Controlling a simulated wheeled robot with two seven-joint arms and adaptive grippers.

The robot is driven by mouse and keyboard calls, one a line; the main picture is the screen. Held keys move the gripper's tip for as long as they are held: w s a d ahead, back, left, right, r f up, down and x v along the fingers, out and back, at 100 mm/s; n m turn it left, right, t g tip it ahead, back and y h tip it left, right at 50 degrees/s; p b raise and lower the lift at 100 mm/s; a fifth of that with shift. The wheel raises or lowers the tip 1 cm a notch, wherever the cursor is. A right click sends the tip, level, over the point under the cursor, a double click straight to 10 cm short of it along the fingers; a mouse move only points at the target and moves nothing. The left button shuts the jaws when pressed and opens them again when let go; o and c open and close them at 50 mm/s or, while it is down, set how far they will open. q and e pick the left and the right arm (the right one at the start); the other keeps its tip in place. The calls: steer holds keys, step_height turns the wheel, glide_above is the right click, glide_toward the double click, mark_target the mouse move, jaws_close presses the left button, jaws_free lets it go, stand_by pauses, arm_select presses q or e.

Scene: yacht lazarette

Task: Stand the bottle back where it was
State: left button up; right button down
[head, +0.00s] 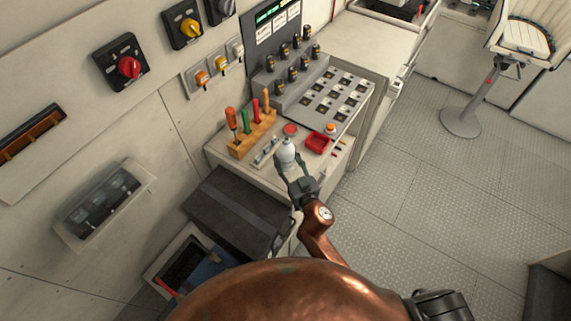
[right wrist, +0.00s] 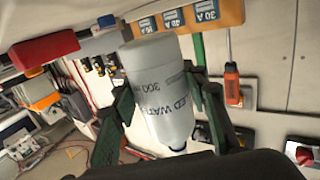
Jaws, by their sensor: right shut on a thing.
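A whitish translucent bottle (head: 287,156) is at the front part of the console top, between the tool rack and the red tray. It also shows in the right wrist view (right wrist: 150,82), with printed text including "WATER" and "300". My right gripper (head: 290,172) is shut around the bottle from the near side; its green-grey fingers lie on both sides of it in the right wrist view (right wrist: 160,115). I cannot tell whether the bottle's base touches the console top. My left gripper is not in view.
A wooden rack (head: 252,138) with several coloured-handled tools stands left of the bottle. A red tray (head: 319,142) is to its right, and a round red item (head: 290,129) is just behind. A switch panel (head: 330,100) lies farther back. Open floor (head: 420,200) is to the right.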

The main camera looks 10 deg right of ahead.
mark_target(286, 163)
steer(key=f, duration=0.1)
steer(key=f+b, duration=0.1)
steer(key=f, duration=0.1)
steer(key=shift+w, duration=0.3)
steer(key=shift+f+b, duration=0.3)
steer(key=shift+b, duration=0.05)
steer(key=shift+f, duration=0.15)
steer(key=c, duration=1.1)
jaws_free()
steer(key=shift+c, duration=0.2)
steer(key=shift+r, duration=0.2)
steer(key=s+d, duration=0.2)
steer(key=s, duration=1)
steer(key=shift+d+r, duration=0.15)
